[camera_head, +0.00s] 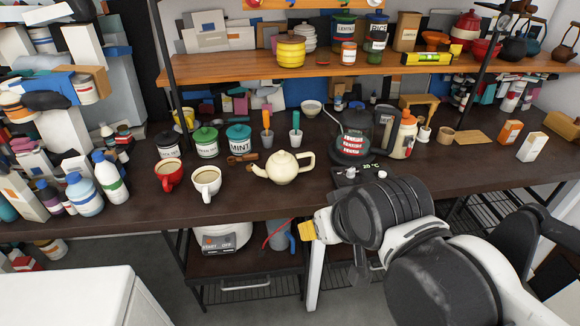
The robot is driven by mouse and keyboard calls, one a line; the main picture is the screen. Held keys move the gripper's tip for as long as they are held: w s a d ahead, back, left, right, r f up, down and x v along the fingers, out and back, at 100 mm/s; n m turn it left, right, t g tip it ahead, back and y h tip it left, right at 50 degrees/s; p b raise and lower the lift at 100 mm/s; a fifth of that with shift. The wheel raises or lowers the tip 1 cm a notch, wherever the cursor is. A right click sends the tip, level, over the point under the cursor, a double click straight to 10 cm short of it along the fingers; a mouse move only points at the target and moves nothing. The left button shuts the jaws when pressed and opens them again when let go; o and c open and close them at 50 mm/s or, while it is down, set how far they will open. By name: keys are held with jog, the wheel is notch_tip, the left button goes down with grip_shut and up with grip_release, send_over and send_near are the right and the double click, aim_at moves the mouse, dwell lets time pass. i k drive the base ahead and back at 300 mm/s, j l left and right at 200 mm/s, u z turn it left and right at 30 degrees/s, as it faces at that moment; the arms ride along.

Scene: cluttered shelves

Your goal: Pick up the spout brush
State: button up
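I cannot tell for sure which thing is the spout brush. Two small grey cups on the dark counter hold upright tools, one with an orange handle (266,118) and one with a teal handle (296,120). A small brown wooden item (241,158) lies left of the cream teapot (284,168). My arm comes in from the lower right, and its end, my gripper (308,230), shows a white part with a yellow tip in front of the counter edge. It is below and apart from the counter things. Its fingers are not clear, so its opening and any hold cannot be made out.
A red mug (170,177) and a white mug (206,184) stand left of the teapot. Labelled jars, including a teal one (239,138), stand behind. A wooden shelf (225,70) overhangs the back. The front counter strip is mostly clear.

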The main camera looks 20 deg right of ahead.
aim_at(296, 114)
jog(key=i+z, duration=0.45)
jog(key=i+j+z, duration=0.4)
jog(key=i+l, duration=0.1)
